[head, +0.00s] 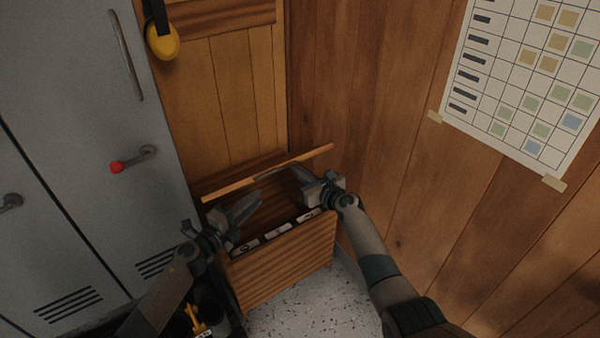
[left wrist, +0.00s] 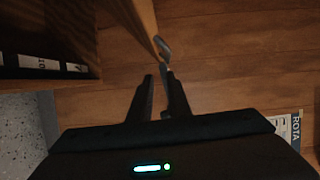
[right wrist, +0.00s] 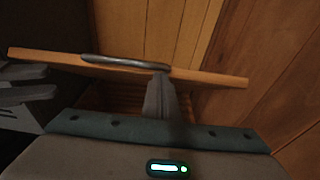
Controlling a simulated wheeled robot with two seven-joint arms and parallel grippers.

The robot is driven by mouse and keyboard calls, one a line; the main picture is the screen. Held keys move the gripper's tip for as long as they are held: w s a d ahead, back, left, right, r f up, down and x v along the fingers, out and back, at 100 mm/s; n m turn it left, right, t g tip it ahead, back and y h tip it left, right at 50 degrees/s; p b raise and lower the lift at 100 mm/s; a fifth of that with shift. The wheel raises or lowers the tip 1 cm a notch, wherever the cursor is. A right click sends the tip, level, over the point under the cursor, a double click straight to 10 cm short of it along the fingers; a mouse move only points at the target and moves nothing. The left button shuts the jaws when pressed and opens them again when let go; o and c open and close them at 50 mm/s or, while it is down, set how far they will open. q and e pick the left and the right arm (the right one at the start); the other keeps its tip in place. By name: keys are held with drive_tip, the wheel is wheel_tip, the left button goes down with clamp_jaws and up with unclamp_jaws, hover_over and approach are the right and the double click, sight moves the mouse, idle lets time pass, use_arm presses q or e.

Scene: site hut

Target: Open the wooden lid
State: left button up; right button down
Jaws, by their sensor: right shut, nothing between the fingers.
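The wooden lid (head: 225,187) stands tilted up over the box, its edge towards me. A grey bar handle on the lid (head: 270,174) shows more clearly in the right wrist view (right wrist: 115,62). The wooden box (head: 285,265) is partly open, with white-labelled items inside its front. My right gripper (head: 304,177) is shut and empty at the lid's right part; in the right wrist view its fingertips (right wrist: 160,78) are right at the lid edge and handle end. My left gripper (head: 257,200) is open and empty over the opening, just in front of the lid; its fingers also show in the left wrist view (left wrist: 159,78).
Wooden walls close in behind and on the right, with a paper chart (head: 520,80). Yellow ear defenders (head: 162,40) hang above. Speckled floor (head: 310,305) is clear in front of the box.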

use_arm(q)
drive_tip(key=s+a+f+n+g+y, duration=0.1)
drive_tip(key=s+a+f+n+y, duration=0.2)
drive_tip(key=s+f+n, duration=0.35)
drive_tip(key=s+a+f+n+g+y, duration=0.2)
drive_tip(key=s+a+f+n+y, duration=0.15)
drive_tip(key=s+f, duration=0.55)
drive_tip(key=s+a+f+n+g+y, duration=0.1)
drive_tip(key=s+a+f+n+y, duration=0.4)
drive_tip(key=f, duration=0.6)
drive_tip(key=s+d+f+n+g+h, duration=0.1)
drive_tip(key=s+f+n+g, duration=0.1)
drive_tip(key=s, duration=0.7)
drive_tip(key=s+d+f+n+g, duration=0.2)
drive_tip(key=s+f+g, duration=0.1)
drive_tip(key=s+f, duration=0.4)
drive_tip(key=s+d+f+n+g+h, duration=0.1)
drive_tip(key=s+f, duration=0.4)
drive_tip(key=s, duration=0.6)
drive_tip(key=d+n+g, duration=0.1)
drive_tip(key=g, duration=0.1)
drive_tip(key=shift+s+d+n+g+h, duration=0.25)
drive_tip(key=shift+s+n+g+h, duration=0.05)
drive_tip(key=shift+s+n+h, duration=0.1)
drive_tip(key=shift+w+p, duration=0.25)
drive_tip(key=shift+p, duration=0.05)
